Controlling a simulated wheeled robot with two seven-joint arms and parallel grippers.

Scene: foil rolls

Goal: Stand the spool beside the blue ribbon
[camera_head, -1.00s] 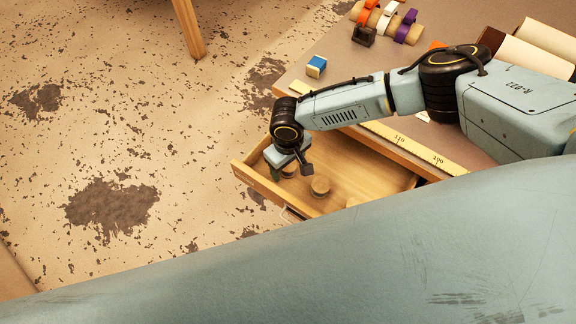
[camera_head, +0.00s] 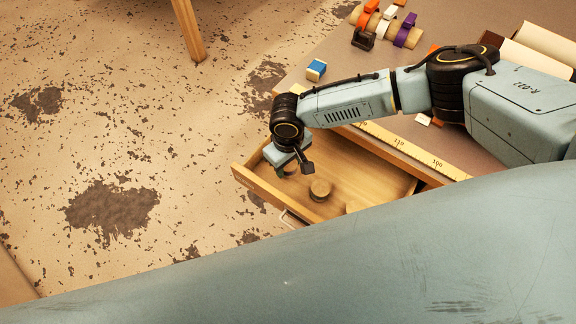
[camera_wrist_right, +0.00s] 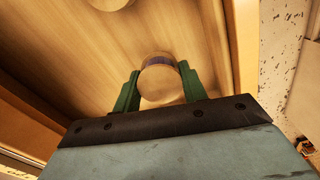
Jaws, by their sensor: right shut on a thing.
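In the right wrist view a round, pale wooden spool (camera_wrist_right: 160,84) with a dark purplish band at its far edge sits between the green fingers of my right gripper (camera_wrist_right: 160,92). The gripper is shut on it, over the open drawer. In the head view my right gripper (camera_head: 296,168) points down at the drawer's left end and mostly hides this spool. A small blue item with a pale side (camera_head: 316,69) lies on the table near its left edge; I cannot tell if it is the blue ribbon. My left gripper is not in view.
The open wooden drawer (camera_head: 385,186) holds another round wooden piece (camera_head: 320,190) and a partly hidden one (camera_head: 352,207). A yellow ruler (camera_head: 430,160) runs along the table edge. A rod with orange, white and purple rolls (camera_head: 388,28) lies at the back.

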